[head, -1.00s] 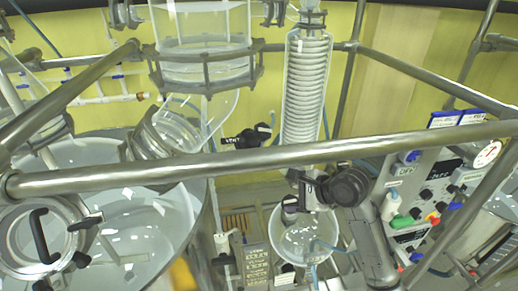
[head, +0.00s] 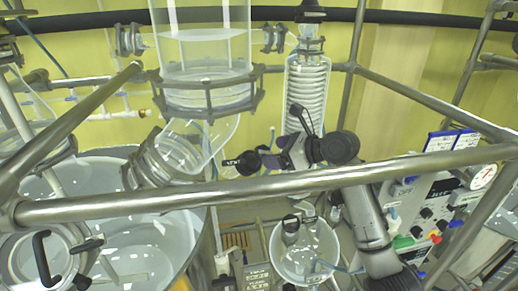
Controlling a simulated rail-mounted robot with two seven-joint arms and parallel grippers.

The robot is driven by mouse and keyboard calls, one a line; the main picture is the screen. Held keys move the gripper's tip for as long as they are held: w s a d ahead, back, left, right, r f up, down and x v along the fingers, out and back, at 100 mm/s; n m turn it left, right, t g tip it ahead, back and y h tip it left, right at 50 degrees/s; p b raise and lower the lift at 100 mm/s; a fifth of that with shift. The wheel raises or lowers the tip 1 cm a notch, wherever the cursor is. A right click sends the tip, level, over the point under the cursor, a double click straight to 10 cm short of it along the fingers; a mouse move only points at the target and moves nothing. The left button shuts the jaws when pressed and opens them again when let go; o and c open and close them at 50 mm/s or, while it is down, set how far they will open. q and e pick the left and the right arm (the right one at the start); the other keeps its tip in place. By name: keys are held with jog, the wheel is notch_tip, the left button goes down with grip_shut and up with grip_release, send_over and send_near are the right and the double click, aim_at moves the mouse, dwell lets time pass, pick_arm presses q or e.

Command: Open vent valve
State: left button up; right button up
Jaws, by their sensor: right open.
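The vent valve (head: 247,162) is a small black valve at the centre of the head view, with a black label reading VENT (head: 231,164) at its left. It sits beside the glass elbow below the clear cylinder, behind the long front rail. My right gripper (head: 277,152) comes in from the right, its fingers pointing left. It is open and empty, close to the valve's right side. I cannot tell whether a finger touches the valve. The gripper partly hides the valve's right end. My left gripper is not in view.
A metal rail (head: 265,188) crosses in front of the valve. A glass coil condenser (head: 307,88) stands behind my right gripper. A round glass flask (head: 303,256) hangs below. A large glass reactor vessel (head: 130,225) fills the lower left, and a control panel (head: 430,205) stands at the right.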

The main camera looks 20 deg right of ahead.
aim_at(266, 153)
jog(key=p+x, duration=0.1)
jog(key=x, duration=0.3)
jog(key=shift+p+x, duration=0.35)
jog(key=shift+x, duration=0.65)
jog(key=shift+f, duration=0.1)
jog(key=shift+c, duration=0.3)
jog(key=c, duration=0.9)
jog(key=shift+o, duration=0.2)
jog(key=shift+n, duration=0.3)
